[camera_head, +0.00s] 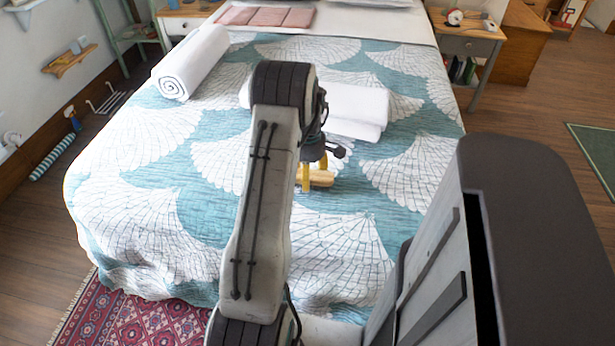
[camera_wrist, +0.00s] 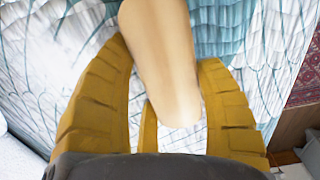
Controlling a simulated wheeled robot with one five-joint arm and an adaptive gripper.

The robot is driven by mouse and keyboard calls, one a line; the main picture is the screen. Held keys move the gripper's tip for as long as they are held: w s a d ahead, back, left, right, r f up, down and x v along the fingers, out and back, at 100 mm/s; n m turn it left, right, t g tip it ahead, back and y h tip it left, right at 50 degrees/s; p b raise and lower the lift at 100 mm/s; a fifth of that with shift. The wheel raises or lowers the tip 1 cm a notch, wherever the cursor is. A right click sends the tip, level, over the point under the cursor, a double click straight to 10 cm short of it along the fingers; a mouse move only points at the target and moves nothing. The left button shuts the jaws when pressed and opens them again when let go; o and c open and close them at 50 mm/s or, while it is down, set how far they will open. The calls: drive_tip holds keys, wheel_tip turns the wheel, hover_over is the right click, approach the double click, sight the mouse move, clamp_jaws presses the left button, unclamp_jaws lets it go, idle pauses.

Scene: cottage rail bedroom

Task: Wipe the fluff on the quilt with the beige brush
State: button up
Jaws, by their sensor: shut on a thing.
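The quilt (camera_head: 335,250), teal with white fan shapes, covers the bed. My gripper (camera_head: 306,180) is low over the middle of the quilt, partly hidden by my arm. Its yellow fingers are shut on the beige brush (camera_head: 322,178). In the wrist view the brush (camera_wrist: 160,60) shows as a smooth, rounded beige body between the fingers, with the quilt (camera_wrist: 60,45) behind it. The brush's bristles are not visible. I cannot tell whether the brush touches the quilt. I cannot make out any fluff; my arm hides part of the quilt.
A rolled white towel (camera_head: 192,62) lies on the bed's left side. Folded white towels (camera_head: 355,104) lie just beyond my gripper. A pink folded cloth (camera_head: 267,16) is at the bed's head. Nightstands stand on both sides. A red rug (camera_head: 140,322) lies at the near left.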

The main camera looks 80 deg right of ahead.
drive_tip(key=shift+w+d+r+p, duration=0.15)
drive_tip(key=shift+d+p, duration=0.7)
drive_tip(key=shift+d, duration=0.9)
drive_tip(key=shift+w+d+f+p, duration=0.15)
drive_tip(key=shift+d+p, duration=0.5)
drive_tip(key=shift+d, duration=1.1)
drive_tip(key=shift+d+p, duration=0.75)
drive_tip(key=shift+d, duration=1.05)
drive_tip(key=shift+r+p, duration=1.85)
drive_tip(key=shift+r, duration=1.25)
drive_tip(key=shift+r, duration=0.1)
drive_tip(key=shift+r+p, duration=1.1)
drive_tip(key=shift+r, duration=0.3)
